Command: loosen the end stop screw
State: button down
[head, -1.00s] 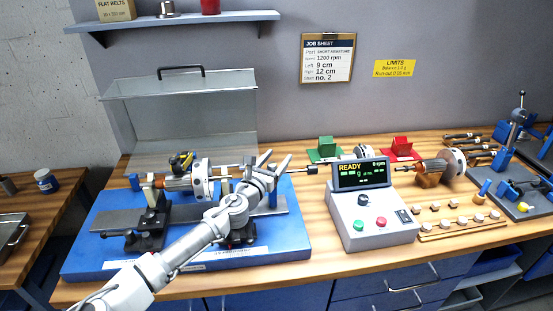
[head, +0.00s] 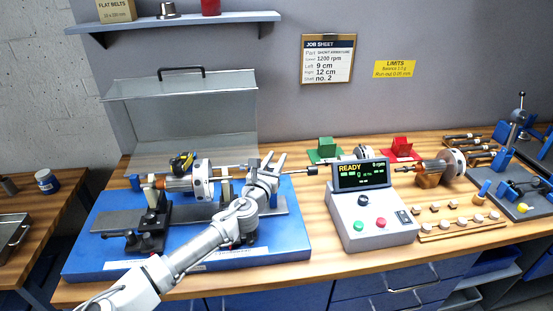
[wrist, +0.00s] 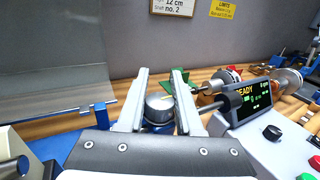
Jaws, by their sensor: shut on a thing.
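My gripper (head: 274,160) is at the right end of the blue balancing machine. In the wrist view, my gripper (wrist: 161,72) has its two fingers on either side of a short round metal knob (wrist: 159,106), and it is shut on this. The knob appears to be the end stop screw, with blue metal just below it. In the head view the knob is hidden by my gripper and wrist. The rotor (head: 202,180), with a pale disc and copper winding, lies across the machine's supports to the left of my gripper.
A rod with a dark end (wrist: 234,100) sticks out right of my gripper. The grey control box (head: 372,222) reads READY, right of the machine. A clear guard (head: 180,110) stands raised behind the rotor. A spare rotor (head: 452,163) and several small weights (head: 462,220) lie farther right.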

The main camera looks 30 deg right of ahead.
jog(key=shift+w+a+n+t+y+p, duration=0.2)
jog(key=shift+a+n+t+y+p, duration=0.7)
jog(key=shift+n+y, duration=1.65)
jog(key=shift+w+a+n+t+y+p, duration=0.15)
jog(key=shift+n+t+y+p, duration=0.3)
jog(key=shift+n+t+y, duration=2)
jog(key=shift+w+a+n+t+y+p, duration=0.3)
jog(key=shift+n+y+p, duration=0.7)
jog(key=shift+y, duration=2.8)
jog(key=shift+s+a+n+g+b, duration=0.1)
jog(key=shift+n+g+b, duration=0.2)
jog(key=shift+n, duration=0.1)
jog(key=c, duration=0.6)
grip_release()
jog(key=shift+s, duration=0.1)
